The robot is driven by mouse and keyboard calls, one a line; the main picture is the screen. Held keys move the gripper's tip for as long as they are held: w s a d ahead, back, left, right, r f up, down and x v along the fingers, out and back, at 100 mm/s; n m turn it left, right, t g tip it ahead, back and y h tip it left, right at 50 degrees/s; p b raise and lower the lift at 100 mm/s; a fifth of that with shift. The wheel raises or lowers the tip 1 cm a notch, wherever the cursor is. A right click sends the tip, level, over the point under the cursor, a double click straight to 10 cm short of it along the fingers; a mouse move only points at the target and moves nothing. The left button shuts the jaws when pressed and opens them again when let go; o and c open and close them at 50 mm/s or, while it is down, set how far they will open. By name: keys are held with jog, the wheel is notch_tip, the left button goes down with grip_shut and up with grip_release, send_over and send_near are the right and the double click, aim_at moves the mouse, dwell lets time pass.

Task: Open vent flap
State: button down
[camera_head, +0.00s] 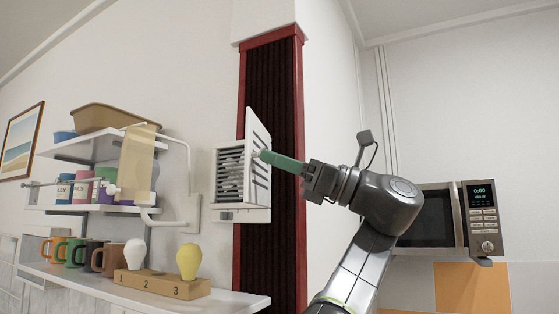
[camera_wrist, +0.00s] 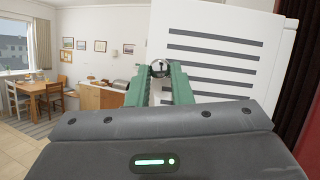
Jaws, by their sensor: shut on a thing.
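The white vent flap (camera_head: 257,150) is a slotted panel that stands swung out from the white vent box (camera_head: 229,174), whose louvres show beside it. In the wrist view the flap (camera_wrist: 215,65) fills the upper right, with several dark slots. A small shiny round knob (camera_wrist: 160,68) sits between the green fingertips. My gripper (camera_head: 262,156) reaches in from the right, its green fingers at the flap's edge. In the wrist view my gripper (camera_wrist: 161,75) is shut on the knob. How the knob joins the flap is hidden by the fingers.
A dark red-framed panel (camera_head: 270,70) runs behind the vent. Shelves with mugs (camera_head: 72,250) and a wooden block (camera_head: 160,284) with a yellow piece stand at left. A microwave (camera_head: 440,218) is at right.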

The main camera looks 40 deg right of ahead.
jog(key=c, duration=1.3)
grip_release()
jog(key=shift+w+a, duration=0.1)
jog(key=v, duration=1.4)
jog(key=shift+r, duration=0.1)
jog(key=x, duration=1.4)
